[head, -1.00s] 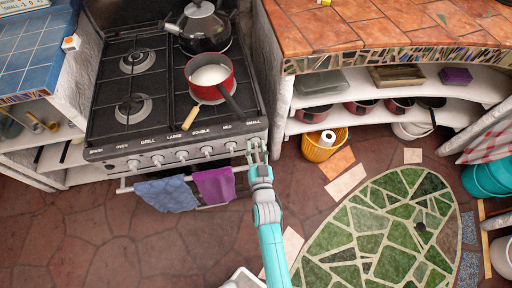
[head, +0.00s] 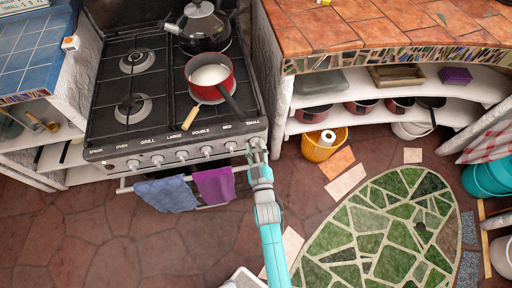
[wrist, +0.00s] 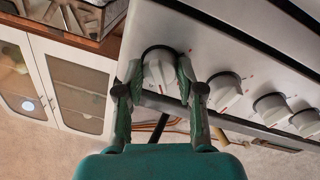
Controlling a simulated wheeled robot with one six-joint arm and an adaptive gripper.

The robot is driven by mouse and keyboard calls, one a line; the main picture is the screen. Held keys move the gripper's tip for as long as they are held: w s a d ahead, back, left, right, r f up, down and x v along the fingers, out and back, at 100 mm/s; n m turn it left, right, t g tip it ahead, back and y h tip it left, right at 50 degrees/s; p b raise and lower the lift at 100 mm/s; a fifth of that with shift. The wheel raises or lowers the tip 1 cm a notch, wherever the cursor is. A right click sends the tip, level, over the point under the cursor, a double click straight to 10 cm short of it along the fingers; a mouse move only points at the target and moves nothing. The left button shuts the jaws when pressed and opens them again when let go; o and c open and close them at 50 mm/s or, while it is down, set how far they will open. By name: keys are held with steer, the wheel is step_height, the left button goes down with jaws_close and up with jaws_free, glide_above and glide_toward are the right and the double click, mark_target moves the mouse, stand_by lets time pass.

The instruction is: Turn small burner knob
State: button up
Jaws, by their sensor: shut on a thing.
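The small burner knob (wrist: 159,70) is the white knob at the right end of the stove's front panel, under the "SMALL" label in the head view. My gripper (head: 256,146) is at this knob. In the wrist view my gripper (wrist: 157,80) has one finger on each side of the knob, shut on it. The knob's front is visible between the fingers. In the head view the fingers largely hide it.
Other white knobs (wrist: 225,88) line the panel beside it. A red pan (head: 210,92) and a kettle (head: 204,28) stand on the stove. Blue (head: 166,194) and purple (head: 213,185) towels hang on the rail below. A yellow basket (head: 322,148) stands on the floor to the right.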

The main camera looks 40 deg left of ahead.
steer(key=n, duration=0.5)
steer(key=shift+y, duration=0.4)
stand_by(0.3)
steer(key=o, duration=1.1)
steer(key=shift+o, duration=0.2)
steer(key=r+v, duration=0.1)
steer(key=v, duration=1.1)
steer(key=shift+f, duration=0.4)
jaws_close()
